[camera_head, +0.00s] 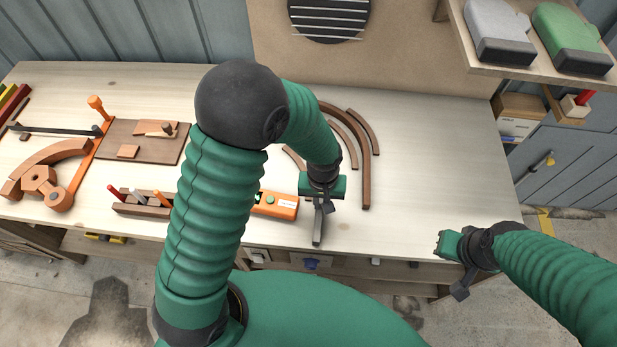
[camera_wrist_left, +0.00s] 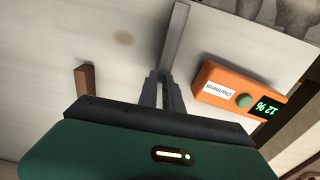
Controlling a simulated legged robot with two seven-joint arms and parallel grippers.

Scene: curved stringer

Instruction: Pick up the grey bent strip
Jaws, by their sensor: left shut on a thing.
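The grey bent strip (camera_head: 317,232) is at the front middle of the workbench, pointing toward its front edge. My left gripper (camera_head: 323,204) is over it with the fingers down. In the left wrist view, my left gripper's two dark fingers (camera_wrist_left: 159,90) are closed on the near part of the grey strip (camera_wrist_left: 178,36), whose far part sticks out beyond them. I cannot tell whether the strip is clear of the bench top. My right gripper (camera_head: 452,262) hangs at the right, off the bench's front edge; its jaw state is unclear.
An orange meter (camera_head: 278,205) lies just left of the strip; it also shows in the wrist view (camera_wrist_left: 238,90). Brown curved strips (camera_head: 366,170) lie behind. A tool holder (camera_head: 143,203) and an orange clamp (camera_head: 82,165) are left. The bench's right (camera_head: 440,150) is clear.

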